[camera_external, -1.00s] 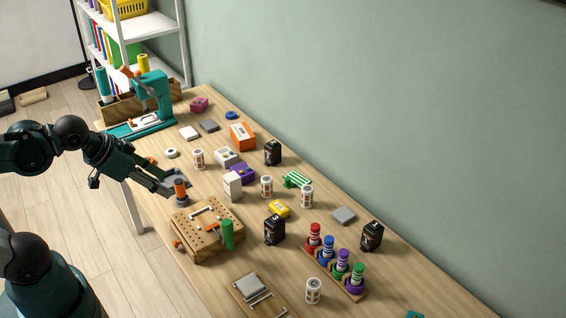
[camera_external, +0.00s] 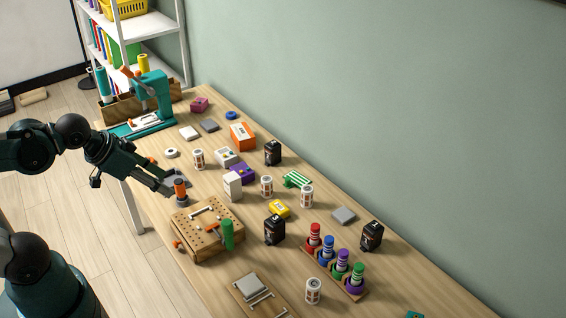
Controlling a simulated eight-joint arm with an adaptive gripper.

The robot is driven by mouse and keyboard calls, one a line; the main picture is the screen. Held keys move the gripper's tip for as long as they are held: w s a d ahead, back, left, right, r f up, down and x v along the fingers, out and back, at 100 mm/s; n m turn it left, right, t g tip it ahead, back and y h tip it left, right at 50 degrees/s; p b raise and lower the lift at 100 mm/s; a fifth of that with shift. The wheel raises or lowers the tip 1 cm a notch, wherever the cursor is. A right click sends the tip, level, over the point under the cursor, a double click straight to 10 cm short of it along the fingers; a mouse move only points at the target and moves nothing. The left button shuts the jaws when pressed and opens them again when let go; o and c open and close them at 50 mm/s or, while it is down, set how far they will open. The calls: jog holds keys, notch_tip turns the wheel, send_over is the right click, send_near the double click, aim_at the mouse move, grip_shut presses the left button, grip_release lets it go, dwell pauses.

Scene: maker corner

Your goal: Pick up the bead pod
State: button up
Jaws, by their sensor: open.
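No thing is clearly marked as the bead pod. Several small white jars with reddish markings and pale lids look alike: one jar (camera_external: 198,159) at the back left, one (camera_external: 267,187) mid-table, one (camera_external: 307,197) to its right, and one (camera_external: 313,291) near the front. I cannot tell whether any of them is the pod. My gripper (camera_external: 176,184) is open, low over the left edge of the table, close beside an orange and grey upright cylinder (camera_external: 181,190). I cannot tell whether it touches the cylinder. Its fingertips are small and partly hidden.
A white box (camera_external: 232,186), purple box (camera_external: 242,172) and black canister (camera_external: 274,229) crowd the middle. A teal press (camera_external: 152,100) stands at the back left.

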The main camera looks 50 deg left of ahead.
jog(key=w+a+f+n+h+p, duration=0.2)
jog(key=w+a+n, duration=0.4)
jog(key=w+n, duration=0.25)
jog(key=w+a+f+n+h+p, duration=0.2)
jog(key=w+a+f+n+h, duration=0.1)
jog(key=w+a+n, duration=0.5)
jog(key=n+t+h+p, duration=0.3)
jog(key=n+h, duration=0.1)
jog(key=n, duration=0.7)
send_near(198, 155)
jog(key=shift+w+f, duration=0.8)
jog(key=shift+w, duration=0.25)
jog(key=shift+b+x, duration=0.35)
jog(key=shift+x, duration=0.9)
